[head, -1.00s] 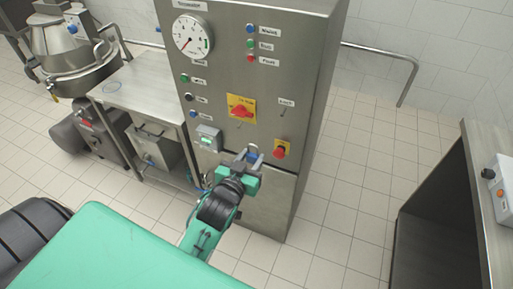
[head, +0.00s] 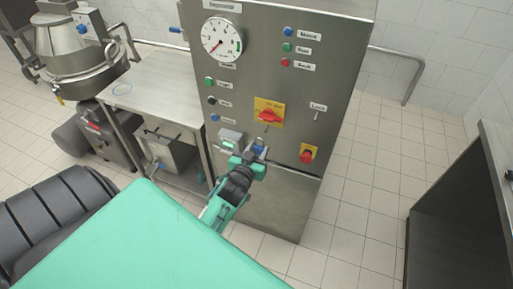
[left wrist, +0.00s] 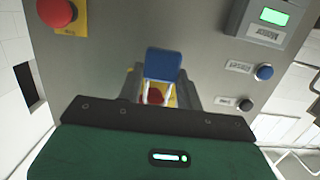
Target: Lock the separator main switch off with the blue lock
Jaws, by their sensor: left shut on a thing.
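The separator main switch (head: 269,116) is a red rotary knob on a yellow plate on the steel cabinet's front. My left gripper (head: 259,149) is shut on the blue lock (head: 259,150), just below the switch in the head view. The lock's blue body also shows in the left wrist view (left wrist: 163,63), with its pale shackle beneath. The red switch knob (left wrist: 155,96) and some yellow plate show behind the shackle, partly hidden by the lock and gripper. The lock looks apart from the switch; the exact gap cannot be told. My right gripper is not in view.
A red stop button (head: 307,156) on yellow sits right of the gripper, and a small meter box (head: 230,139) left of it. A pressure gauge (head: 222,39) and several buttons are higher up. A steel table (head: 150,85) stands left; the floor right of the cabinet is clear.

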